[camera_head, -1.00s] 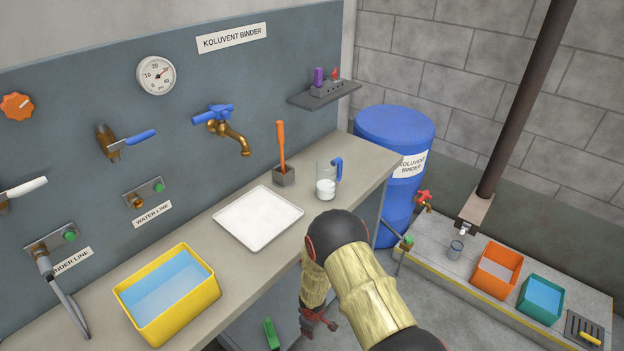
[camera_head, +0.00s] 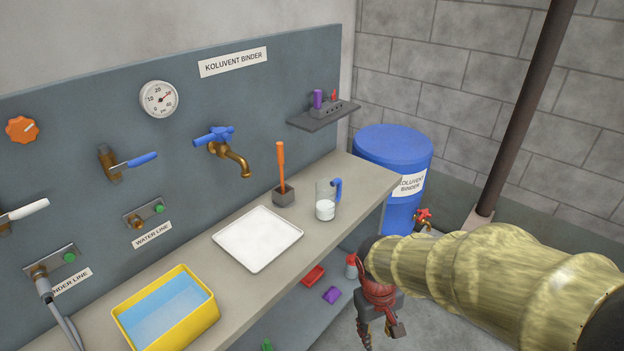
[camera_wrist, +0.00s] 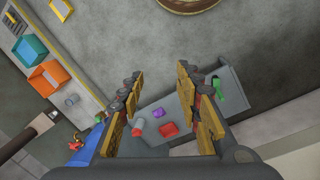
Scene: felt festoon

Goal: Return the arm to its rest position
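My gripper (camera_head: 378,328) hangs at the lower right of the head view, pointing down in front of the bench. My arm, in a yellowish sleeve, reaches in from the right edge. In the wrist view my gripper (camera_wrist: 162,82) has its two fingers spread apart with nothing between the tips. The wrist camera looks down past the fingers at the grey floor and the lower shelf (camera_wrist: 190,105).
The bench holds a yellow tub of water (camera_head: 205,320), a white tray (camera_head: 258,238) and a jug with white contents (camera_head: 326,208). Red (camera_head: 313,275) and purple (camera_head: 332,294) items lie on the lower shelf. A blue drum (camera_head: 395,150) stands behind. Bare floor shows in the wrist view.

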